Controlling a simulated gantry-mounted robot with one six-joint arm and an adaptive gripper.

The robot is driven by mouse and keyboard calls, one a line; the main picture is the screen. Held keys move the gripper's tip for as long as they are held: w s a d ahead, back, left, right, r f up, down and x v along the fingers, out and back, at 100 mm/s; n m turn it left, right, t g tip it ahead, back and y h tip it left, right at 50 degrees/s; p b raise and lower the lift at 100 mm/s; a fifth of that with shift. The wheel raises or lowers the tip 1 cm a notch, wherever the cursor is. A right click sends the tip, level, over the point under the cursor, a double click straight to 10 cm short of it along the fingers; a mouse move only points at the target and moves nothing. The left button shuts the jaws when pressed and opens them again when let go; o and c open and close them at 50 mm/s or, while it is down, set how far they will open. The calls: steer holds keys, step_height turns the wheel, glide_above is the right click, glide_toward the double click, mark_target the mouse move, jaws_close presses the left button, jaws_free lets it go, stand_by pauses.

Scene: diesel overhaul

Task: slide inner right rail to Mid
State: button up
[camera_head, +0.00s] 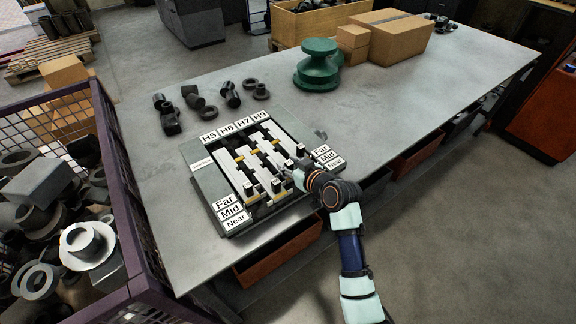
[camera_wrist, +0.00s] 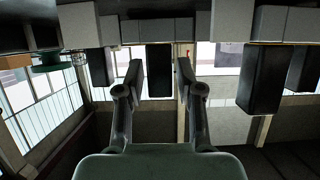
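The rail fixture (camera_head: 228,188) lies on the table with pale parallel rails, black upright blocks and yellow marks. Plates at its top edge read H5, H6, H7 and H9. Far, Mid and Near labels stand at its lower left (camera_head: 230,212) and right (camera_head: 327,156). My gripper (camera_head: 296,174) is low over the near right part of the rails and hides some of them. In the wrist view my gripper (camera_wrist: 159,80) is open, its fingers on either side of a black block (camera_wrist: 158,68), with visible gaps. I cannot tell for certain which rail bears that block.
Other black blocks (camera_wrist: 260,78) stand close beside my fingers in the wrist view. Loose dark parts (camera_head: 195,101) and a green part (camera_head: 317,66) lie behind the fixture. A purple crate (camera_head: 125,222) of metal parts is at left.

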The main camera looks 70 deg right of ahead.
steer(key=shift+o, duration=0.3)
steer(key=shift+s, duration=0.1)
steer(key=v, duration=1.2)
steer(key=w+a+r+n+y, duration=0.1)
steer(key=w+a, duration=0.4)
steer(key=a, duration=0.2)
steer(key=w+a+n+t+y, duration=0.15)
steer(key=w+a, duration=0.25)
steer(key=a, duration=0.4)
steer(key=w+a+r+n+g+y, duration=0.1)
steer(key=w+a+y, duration=0.1)
steer(key=w+a, duration=0.4)
steer(key=s+a+r+n+y, duration=0.2)
steer(key=a+n+y, duration=0.1)
steer(key=a, duration=1.9)
step_height(320, 180, up, 31)
steer(key=p, duration=3)
steer(key=shift+a+t, duration=0.45)
